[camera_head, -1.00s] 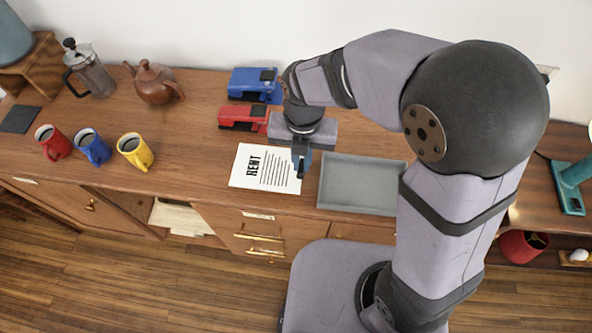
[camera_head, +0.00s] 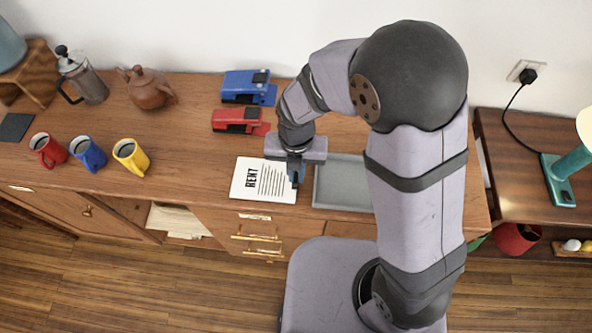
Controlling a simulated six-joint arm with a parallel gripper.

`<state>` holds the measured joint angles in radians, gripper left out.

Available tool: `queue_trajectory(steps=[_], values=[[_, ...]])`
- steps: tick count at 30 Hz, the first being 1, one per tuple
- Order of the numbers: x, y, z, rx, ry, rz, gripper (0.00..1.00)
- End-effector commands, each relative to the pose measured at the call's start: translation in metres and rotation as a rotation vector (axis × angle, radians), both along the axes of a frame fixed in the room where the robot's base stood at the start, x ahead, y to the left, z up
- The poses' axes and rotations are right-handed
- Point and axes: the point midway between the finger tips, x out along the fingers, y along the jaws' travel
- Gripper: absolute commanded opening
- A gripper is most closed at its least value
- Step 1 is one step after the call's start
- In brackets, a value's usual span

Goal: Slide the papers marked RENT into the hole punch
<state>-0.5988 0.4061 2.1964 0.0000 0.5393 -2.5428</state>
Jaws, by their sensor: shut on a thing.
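The white papers marked RENT (camera_head: 258,181) lie at the front of the wooden desk, printed side up. My gripper (camera_head: 295,181) points down at their right edge and is shut on them. Whether the papers touch the desk or are slightly raised is hard to tell. Two punch-like devices stand behind the papers: a red one (camera_head: 234,121) and a blue one (camera_head: 244,85) further back. Both are apart from the papers. The fingertips are small and partly dark here.
A grey tray (camera_head: 340,198) sits just right of the papers, partly behind my arm. Red (camera_head: 47,152), blue (camera_head: 87,155) and yellow (camera_head: 127,158) mugs, a teapot (camera_head: 149,90) and a French press (camera_head: 85,78) stand left. The desk between mugs and papers is clear.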

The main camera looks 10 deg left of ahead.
Motion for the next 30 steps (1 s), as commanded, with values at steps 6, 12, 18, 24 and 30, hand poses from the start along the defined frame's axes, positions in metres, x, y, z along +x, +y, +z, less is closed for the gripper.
queue_trajectory(steps=[6,12,18,24,30], values=[[0.000,0.000,-0.005,0.000,0.000,0.000,0.00],[0.000,0.000,-0.004,0.000,0.000,0.000,0.27],[0.000,0.000,-0.004,0.000,0.000,0.000,0.27],[0.001,0.001,-0.001,0.003,-0.004,0.000,0.27],[0.001,0.001,0.024,0.003,-0.005,0.000,0.27]])
